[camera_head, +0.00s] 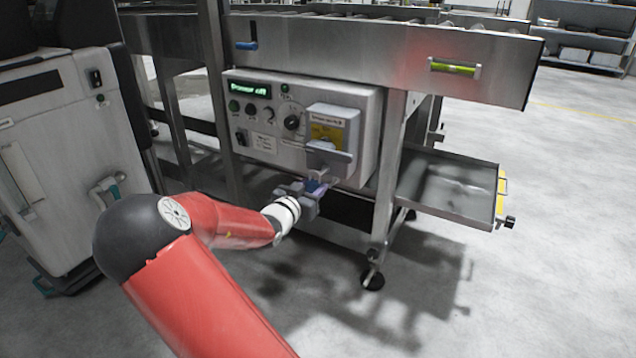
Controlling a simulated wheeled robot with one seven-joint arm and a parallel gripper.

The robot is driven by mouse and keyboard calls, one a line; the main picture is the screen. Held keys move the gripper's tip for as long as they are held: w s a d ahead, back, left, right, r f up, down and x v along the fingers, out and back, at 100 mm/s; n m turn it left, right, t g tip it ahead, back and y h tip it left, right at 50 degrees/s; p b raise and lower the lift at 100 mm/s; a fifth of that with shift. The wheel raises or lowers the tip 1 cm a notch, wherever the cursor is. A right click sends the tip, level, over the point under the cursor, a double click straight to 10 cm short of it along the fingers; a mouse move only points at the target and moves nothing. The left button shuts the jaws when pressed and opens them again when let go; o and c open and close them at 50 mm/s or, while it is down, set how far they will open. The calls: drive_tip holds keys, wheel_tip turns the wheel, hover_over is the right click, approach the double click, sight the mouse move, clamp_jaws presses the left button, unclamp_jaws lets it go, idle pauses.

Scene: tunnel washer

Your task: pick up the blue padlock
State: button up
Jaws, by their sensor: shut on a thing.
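The blue padlock (315,186) is small and looks blue-purple. It sits at the fingers of my gripper (312,190), just below the lower edge of the control box (262,165). My gripper is shut on the padlock, and its fingers hide much of it. A grey switch housing with a yellow label (327,133) is on the right of the box front, directly above the padlock. I cannot tell whether the padlock touches the housing or the box.
A steel frame leg (392,165) stands right of the control box. A shallow steel tray (440,205) sticks out farther right. A grey cabinet (75,150) stands at the left. Open concrete floor (560,270) lies at the right.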

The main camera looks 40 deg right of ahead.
drive_tip(key=p+v, duration=0.1)
drive_tip(key=v, duration=1.3)
drive_tip(key=shift+a+f+p, duration=0.15)
drive_tip(key=shift+f+p, duration=0.25)
